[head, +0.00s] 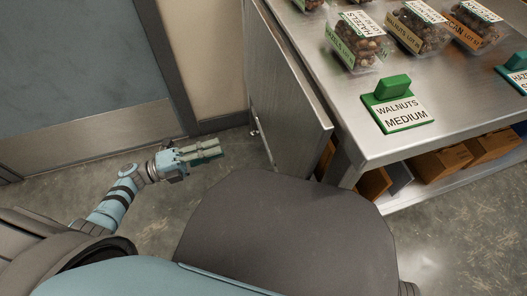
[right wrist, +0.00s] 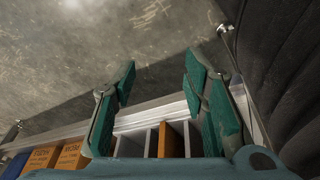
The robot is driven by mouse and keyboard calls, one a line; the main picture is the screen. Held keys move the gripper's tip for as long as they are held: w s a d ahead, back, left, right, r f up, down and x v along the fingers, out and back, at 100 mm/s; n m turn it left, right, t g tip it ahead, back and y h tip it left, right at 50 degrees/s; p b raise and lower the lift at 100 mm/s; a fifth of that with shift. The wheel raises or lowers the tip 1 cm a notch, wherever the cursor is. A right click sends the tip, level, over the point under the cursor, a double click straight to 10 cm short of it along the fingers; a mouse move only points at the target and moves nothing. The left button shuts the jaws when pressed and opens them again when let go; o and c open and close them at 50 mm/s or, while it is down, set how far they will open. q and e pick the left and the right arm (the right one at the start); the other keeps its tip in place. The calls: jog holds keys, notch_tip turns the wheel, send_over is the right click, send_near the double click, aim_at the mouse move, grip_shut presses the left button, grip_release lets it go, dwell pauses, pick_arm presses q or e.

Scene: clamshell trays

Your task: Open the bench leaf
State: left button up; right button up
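The bench leaf (head: 285,85) is a flat metal panel hanging steeply down along the left side of the steel bench (head: 385,150) in the head view. A small metal fitting (head: 254,131) shows low on its left face. My left gripper (head: 214,149) is to the left of the leaf, apart from it, with its fingers pointing right toward it. Its fingers lie close together in the picture, and I cannot tell whether a gap is between them. My right gripper (right wrist: 160,78) is open and empty in the right wrist view; it is not visible in the head view.
Clear boxes of nuts (head: 358,42) and a green walnuts sign (head: 398,104) stand on the bench top. Cardboard boxes (head: 440,162) sit on the lower shelf; similar boxes (right wrist: 72,157) show in the right wrist view. A grey door (head: 80,60) is at left. Floor (head: 160,215) around the left gripper is clear.

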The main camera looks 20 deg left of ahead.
pick_arm(q)
jog(key=x, duration=1.4)
jog(key=shift+d+r+b, duration=0.15)
jog(key=shift+r+b, duration=0.1)
jog(key=shift+b, duration=0.05)
pick_arm(e)
jog(key=v, duration=0.3)
jog(key=shift+w, duration=0.1)
pick_arm(q)
grip_shut()
